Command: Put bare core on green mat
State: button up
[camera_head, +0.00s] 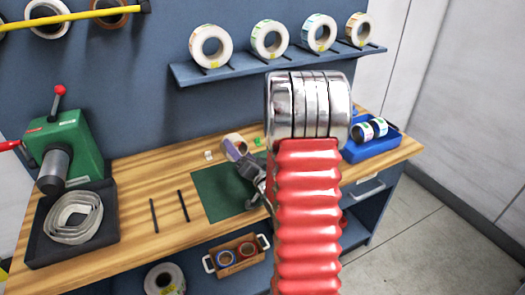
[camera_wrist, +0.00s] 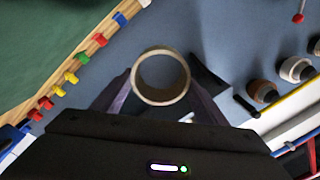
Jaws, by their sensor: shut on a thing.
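The bare core (camera_wrist: 137,80) is a plain beige ring with an open middle, seen end-on in the wrist view. My gripper (camera_wrist: 160,95) is shut on it, with one dark finger on each side. In the head view the core (camera_head: 234,145) shows at the back edge of the green mat (camera_head: 214,193), with my gripper (camera_head: 241,158) at its lower right. Its height over the bench is hard to tell. The mat lies flat on the wooden bench, and its right part is hidden by my gripper and red arm.
A green machine (camera_head: 68,143) and a black tray (camera_head: 42,250) with coiled strip stand at left. Two dark rods (camera_head: 168,210) lie left of the mat. A blue tray (camera_head: 357,153) holds rolls at right. A wall shelf (camera_head: 225,74) carries several label rolls. A handled wooden box (camera_head: 236,268) sits in front.

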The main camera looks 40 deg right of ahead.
jog(key=s+d+m+h, duration=0.1)
jog(key=s+d+m, duration=0.1)
jog(key=s+d, duration=0.2)
jog(key=d, duration=0.3)
jog(key=shift+s, duration=0.35)
jog(key=shift+d+f, duration=0.1)
jog(key=shift+f, duration=0.1)
